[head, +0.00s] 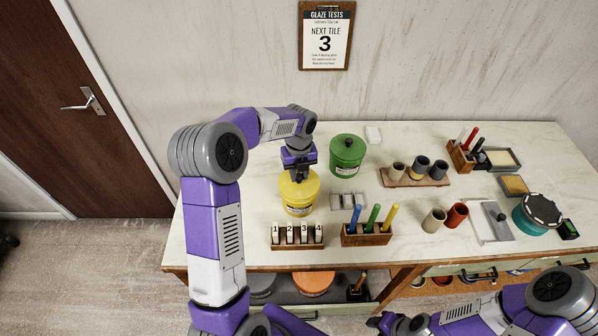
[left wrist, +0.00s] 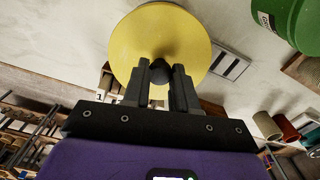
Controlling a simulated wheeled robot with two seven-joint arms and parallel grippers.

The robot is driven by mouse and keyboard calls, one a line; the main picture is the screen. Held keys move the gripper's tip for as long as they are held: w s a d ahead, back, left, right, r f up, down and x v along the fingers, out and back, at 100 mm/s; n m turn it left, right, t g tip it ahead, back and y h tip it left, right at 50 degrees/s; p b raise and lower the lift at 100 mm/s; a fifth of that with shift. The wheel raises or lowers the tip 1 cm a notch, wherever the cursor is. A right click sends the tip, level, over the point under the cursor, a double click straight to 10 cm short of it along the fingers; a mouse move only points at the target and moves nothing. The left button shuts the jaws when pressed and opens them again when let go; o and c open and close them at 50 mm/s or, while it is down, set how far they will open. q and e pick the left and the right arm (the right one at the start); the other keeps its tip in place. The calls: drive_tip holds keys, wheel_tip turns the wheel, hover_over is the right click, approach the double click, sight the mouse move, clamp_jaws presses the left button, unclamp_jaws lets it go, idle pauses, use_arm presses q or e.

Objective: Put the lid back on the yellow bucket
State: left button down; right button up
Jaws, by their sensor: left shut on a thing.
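The yellow bucket (head: 298,208) stands on the table at its left part, with a white label on its front. Its yellow lid (head: 309,184) is at the bucket's mouth; I cannot tell whether it is fully seated. The left wrist view shows the round lid (left wrist: 160,30) with a dark knob (left wrist: 159,70). My left gripper (head: 299,177) is above the bucket, its fingers (left wrist: 160,82) shut on the knob. The lid hides the bucket in the wrist view. My right arm shows at the lower right; its gripper (head: 385,322) is partly in view and its jaws are unclear.
A green lidded bucket (head: 347,156) stands just behind and right of the yellow one. A grey slotted holder (head: 346,201) is to the right. A numbered tile rack (head: 297,236) and a wooden tool block (head: 367,235) stand in front. Cups and trays fill the right side.

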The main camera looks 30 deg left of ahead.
idle(0.3)
use_arm(q)
drive_tip(key=shift+c, duration=1.7)
unclamp_jaws()
drive_tip(key=shift+r+p, duration=3.15)
drive_tip(key=shift+r, duration=0.4)
drive_tip(key=shift+c, duration=0.3)
clamp_jaws()
